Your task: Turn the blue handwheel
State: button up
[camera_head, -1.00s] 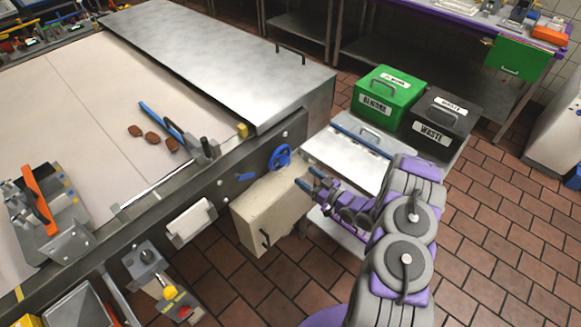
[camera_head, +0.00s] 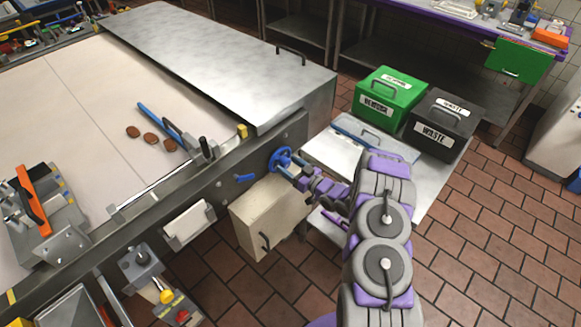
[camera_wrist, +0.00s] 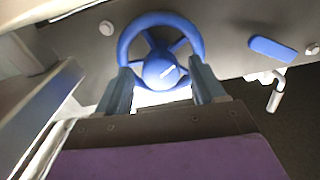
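The blue handwheel (camera_head: 281,158) is mounted on the dark side panel of the conveyor table. In the wrist view the handwheel (camera_wrist: 162,50) shows as a blue ring with spokes and a round hub bearing a white mark. My gripper (camera_head: 291,170) is right in front of it. In the wrist view my gripper (camera_wrist: 163,88) is open, with one finger on each side of the hub at the wheel's lower part. Nothing shows clamped between the fingers. I cannot tell whether the fingertips touch the rim.
A blue lever (camera_head: 244,178) sits left of the wheel on the panel. A beige box (camera_head: 262,215) hangs below. A steel cart (camera_head: 335,157) stands right of the wheel, with a green bin (camera_head: 385,97) and a black waste bin (camera_head: 440,122) nearby. Brown floor on the right is clear.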

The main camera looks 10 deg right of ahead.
jog(key=c, duration=1)
jog(key=shift+m+p, duration=0.3)
jog(key=shift+p, duration=0.1)
